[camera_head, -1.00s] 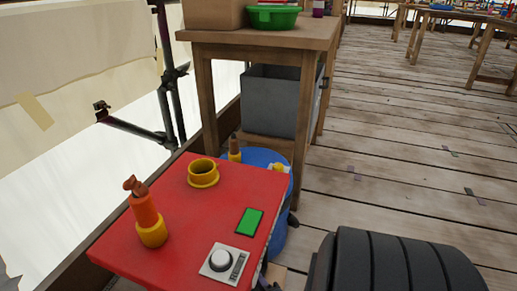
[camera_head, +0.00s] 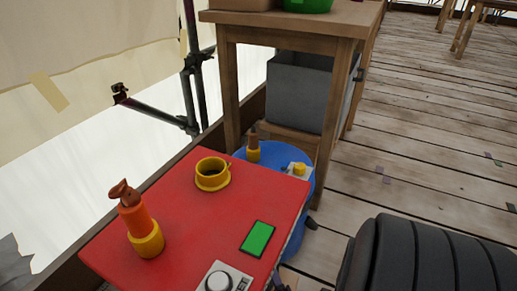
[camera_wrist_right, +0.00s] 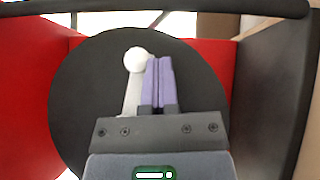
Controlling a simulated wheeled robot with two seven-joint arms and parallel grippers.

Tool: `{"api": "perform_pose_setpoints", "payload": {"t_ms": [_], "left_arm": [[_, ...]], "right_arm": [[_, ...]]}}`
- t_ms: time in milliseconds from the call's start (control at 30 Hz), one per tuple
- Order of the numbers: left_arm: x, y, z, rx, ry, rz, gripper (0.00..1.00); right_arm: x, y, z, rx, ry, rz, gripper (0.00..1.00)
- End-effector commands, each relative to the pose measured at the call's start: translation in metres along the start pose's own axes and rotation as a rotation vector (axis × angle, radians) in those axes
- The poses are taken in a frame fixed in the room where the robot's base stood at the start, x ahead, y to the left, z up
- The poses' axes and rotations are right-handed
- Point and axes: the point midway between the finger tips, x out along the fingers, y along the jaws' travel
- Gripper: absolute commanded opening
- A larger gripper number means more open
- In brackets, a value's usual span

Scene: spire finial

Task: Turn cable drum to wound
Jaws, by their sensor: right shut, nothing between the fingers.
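In the right wrist view, a round black disc (camera_wrist_right: 85,95), which looks like the cable drum's face, stands against red panels. A pale crank arm (camera_wrist_right: 131,98) with a round white knob (camera_wrist_right: 137,60) lies across it. My right gripper (camera_wrist_right: 159,62) is shut, its two purple fingers together just right of the knob and crank; I cannot tell whether they touch. The fingers and gripper body hide the disc's lower middle. No wound or unwound mark is visible. In the head view neither gripper shows. My left gripper is out of view.
A red-topped box (camera_head: 190,215) carries an orange-and-yellow post (camera_head: 140,222), a yellow ring (camera_head: 212,174), a green pad (camera_head: 257,239) and a white dial (camera_head: 219,283). A blue round object (camera_head: 275,156) sits behind it, near a wooden table (camera_head: 290,20). Plank floor (camera_head: 430,130) is open at right.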

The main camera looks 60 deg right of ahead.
Motion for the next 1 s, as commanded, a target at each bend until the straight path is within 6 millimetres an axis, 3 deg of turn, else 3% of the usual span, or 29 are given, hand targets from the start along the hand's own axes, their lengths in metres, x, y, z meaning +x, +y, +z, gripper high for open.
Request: {"api": "perform_pose_setpoints", "payload": {"t_ms": [1000], "left_arm": [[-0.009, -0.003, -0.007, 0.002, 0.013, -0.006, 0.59]], "right_arm": [[0.005, 0.010, 0.005, -0.079, 0.000, 0.080, 0.00]]}}
